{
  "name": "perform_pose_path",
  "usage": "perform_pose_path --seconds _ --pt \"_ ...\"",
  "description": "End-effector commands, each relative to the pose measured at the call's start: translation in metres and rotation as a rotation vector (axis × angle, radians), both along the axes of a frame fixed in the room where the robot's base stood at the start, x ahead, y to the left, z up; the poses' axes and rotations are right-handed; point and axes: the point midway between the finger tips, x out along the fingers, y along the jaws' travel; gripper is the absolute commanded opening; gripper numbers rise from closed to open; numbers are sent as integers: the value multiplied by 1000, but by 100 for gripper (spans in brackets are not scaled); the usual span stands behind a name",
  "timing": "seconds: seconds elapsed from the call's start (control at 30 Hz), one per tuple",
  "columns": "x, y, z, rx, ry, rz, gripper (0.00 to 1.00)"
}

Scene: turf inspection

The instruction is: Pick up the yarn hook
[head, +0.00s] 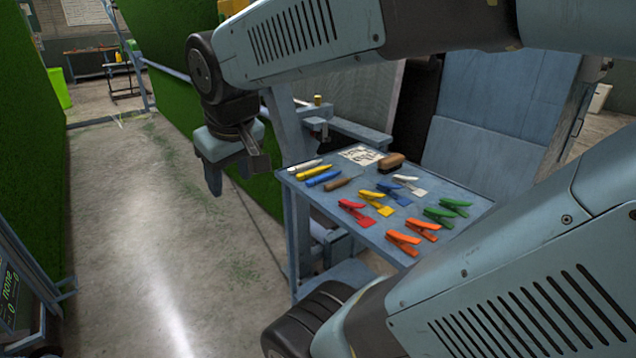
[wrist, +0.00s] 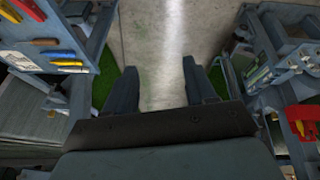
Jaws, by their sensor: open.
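A small brown stick-like tool (head: 337,183) lies on the blue-grey tray table (head: 375,235), nearest the clips in the row of pens; it may be the yarn hook, but its tip is too small to make out. It also shows at the upper left of the wrist view (wrist: 45,42). My gripper (head: 236,172) is open and empty, pointing down over the floor to the left of the table, apart from everything on it. In the wrist view its two fingers (wrist: 160,72) stand apart with bare floor between them.
Beside the tool lie a blue marker (head: 323,178), a yellow marker (head: 313,172) and a white marker (head: 304,165). A brush (head: 391,162), a paper sheet (head: 361,155) and several coloured clips (head: 376,203) share the table. Green turf (head: 180,110) hangs behind; the concrete floor (head: 150,220) is clear.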

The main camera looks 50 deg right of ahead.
Motion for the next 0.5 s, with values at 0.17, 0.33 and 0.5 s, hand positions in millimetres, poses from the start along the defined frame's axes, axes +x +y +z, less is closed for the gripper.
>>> perform_pose_path --seconds 0.17,0.33,0.5 --pt "28 -42 -24 -146 134 60 55" --pt "50 -82 -46 -284 264 133 55" --pt "70 -121 -69 -419 403 220 55"
